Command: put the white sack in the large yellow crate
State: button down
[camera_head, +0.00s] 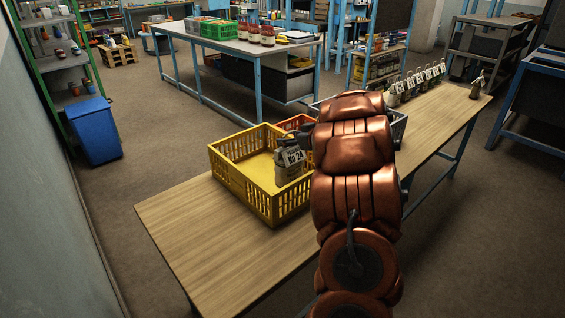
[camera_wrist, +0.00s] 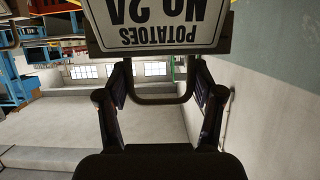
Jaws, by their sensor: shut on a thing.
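A pale greyish-white sack (camera_head: 291,168) with a white label reading "No 2A" shows upright within the outline of the large yellow crate (camera_head: 233,181), near its right side. I cannot tell whether its bottom touches the crate floor. In the wrist view the sack's label (camera_wrist: 155,22) reads "POTATOES NO 2A", upside down, and fills the top middle. My gripper (camera_wrist: 159,78) is shut on the sack; its two fingers stand on either side below the label. In the head view my copper arm hides most of the gripper and part of the crate's right side.
The crate stands on a wooden table (camera_head: 205,229) with bare top in front and left. An orange-red crate (camera_head: 298,122) and a grey crate (camera_head: 399,127) stand behind, partly hidden by my arm. Several labelled sacks (camera_head: 417,83) line the far right, with one apart (camera_head: 477,88).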

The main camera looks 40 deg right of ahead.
aim_at(293, 155)
jog(key=shift+f, duration=3.15)
jog(key=shift+c, duration=0.8)
grip_release()
jog(key=shift+f, duration=0.1)
jog(key=shift+s+r, duration=0.1)
jog(key=shift+r, duration=0.1)
jog(key=b+v, duration=0.1)
jog(key=v, duration=1)
jog(key=shift+s+r, duration=0.2)
jog(key=shift+s, duration=0.15)
jog(key=shift+a, duration=0.15)
